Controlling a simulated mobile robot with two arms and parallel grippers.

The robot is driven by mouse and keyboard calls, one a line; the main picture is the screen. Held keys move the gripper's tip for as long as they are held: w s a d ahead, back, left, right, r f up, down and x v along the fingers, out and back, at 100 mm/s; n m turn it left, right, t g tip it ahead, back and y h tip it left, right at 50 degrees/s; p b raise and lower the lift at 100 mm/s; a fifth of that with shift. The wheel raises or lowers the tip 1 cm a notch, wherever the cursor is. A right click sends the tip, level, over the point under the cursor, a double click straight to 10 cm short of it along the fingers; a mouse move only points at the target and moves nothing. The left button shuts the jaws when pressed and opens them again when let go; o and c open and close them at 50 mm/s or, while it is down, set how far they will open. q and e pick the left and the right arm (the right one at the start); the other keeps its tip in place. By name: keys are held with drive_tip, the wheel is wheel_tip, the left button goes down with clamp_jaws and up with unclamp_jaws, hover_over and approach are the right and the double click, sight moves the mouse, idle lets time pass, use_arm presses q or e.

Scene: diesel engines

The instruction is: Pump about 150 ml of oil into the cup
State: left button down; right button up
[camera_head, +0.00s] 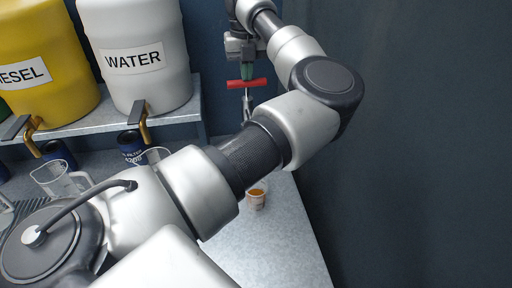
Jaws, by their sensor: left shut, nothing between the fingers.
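A small clear cup (257,200) with amber liquid in it stands on the grey bench, just below my forearm. A red T-shaped pump handle (258,83) sits on top of a metal rod; the lower part of the pump is hidden behind my arm. My left gripper (247,76) is shut and empty, pointing down at the middle of the red handle from above. It looks to be touching the handle or just above it; I cannot tell which. My right gripper is not in view.
A yellow diesel drum (45,60) and a white water drum (138,85) with brass taps stand on a shelf at the left. Clear measuring jugs (52,180) and dark blue filter cans (131,142) are below. The bench right of the cup is clear.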

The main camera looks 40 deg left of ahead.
use_arm(q)
wheel_tip(320, 180, up, 9)
drive_tip(key=p, duration=0.4)
drive_tip(key=shift+p, duration=0.4)
drive_tip(key=shift+f, duration=0.2)
idle(0.8)
drive_tip(key=shift+f+b, duration=1.7)
drive_tip(key=shift+f, duration=0.3)
drive_tip(key=shift+f+b, duration=0.35)
drive_tip(key=shift+b, duration=0.05)
drive_tip(key=shift+f+b, duration=0.35)
drive_tip(key=shift+f, duration=0.1)
drive_tip(key=shift+r, duration=0.2)
drive_tip(key=shift+r+p, duration=1.85)
drive_tip(key=shift+r, duration=1)
